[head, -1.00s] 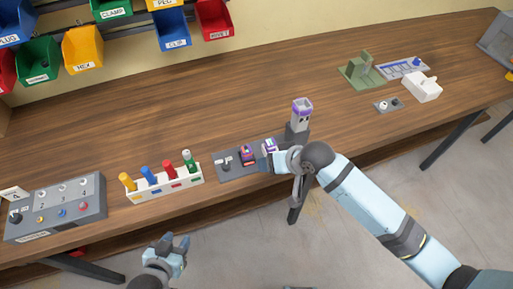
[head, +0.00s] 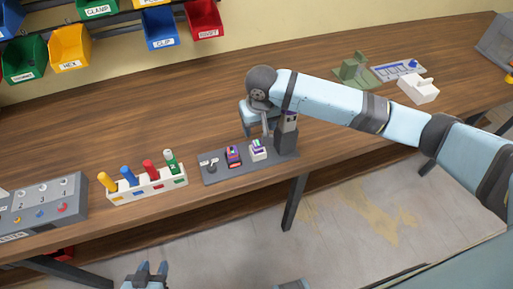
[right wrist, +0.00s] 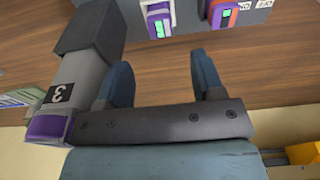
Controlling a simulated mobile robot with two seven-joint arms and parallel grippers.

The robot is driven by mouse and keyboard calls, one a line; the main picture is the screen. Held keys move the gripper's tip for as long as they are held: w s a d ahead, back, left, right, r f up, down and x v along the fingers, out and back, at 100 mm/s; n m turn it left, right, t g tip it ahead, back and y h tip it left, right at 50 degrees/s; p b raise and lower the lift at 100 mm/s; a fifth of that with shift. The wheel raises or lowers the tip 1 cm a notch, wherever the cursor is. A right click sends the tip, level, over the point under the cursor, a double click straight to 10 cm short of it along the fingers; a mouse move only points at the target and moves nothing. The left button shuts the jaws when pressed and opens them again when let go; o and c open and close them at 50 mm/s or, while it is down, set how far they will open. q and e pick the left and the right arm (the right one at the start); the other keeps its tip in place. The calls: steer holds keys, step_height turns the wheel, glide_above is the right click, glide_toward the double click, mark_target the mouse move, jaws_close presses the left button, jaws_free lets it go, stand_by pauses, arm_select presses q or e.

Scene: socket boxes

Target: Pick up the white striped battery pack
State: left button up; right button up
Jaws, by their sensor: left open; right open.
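The white battery pack (head: 257,153) with a purple and green top sits on a grey board (head: 222,174) on the workbench. In the right wrist view the white pack (right wrist: 151,22) is at the top edge, partly cut off, beyond the fingertips. My right gripper (head: 267,131) is open and empty, above and just behind the pack; its fingers (right wrist: 162,70) point toward the board. A dark orange-and-purple pack (head: 234,158) stands beside it and also shows in the right wrist view (right wrist: 222,14). My left gripper (head: 149,269) is open, low in front of the bench.
A grey post (head: 286,140) with a purple top and a "3" label (right wrist: 83,75) stands close beside my right gripper. A white rack (head: 146,188) of coloured cylinders and a grey control box (head: 45,208) are to the left. Bins hang behind. The back middle of the bench is clear.

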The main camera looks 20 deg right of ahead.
mark_target(258, 142)
steer(key=f, duration=0.3)
steer(key=shift+w+f, duration=0.1)
steer(key=shift+w, duration=0.1)
steer(key=shift+f, duration=2.65)
steer(key=c, duration=0.9)
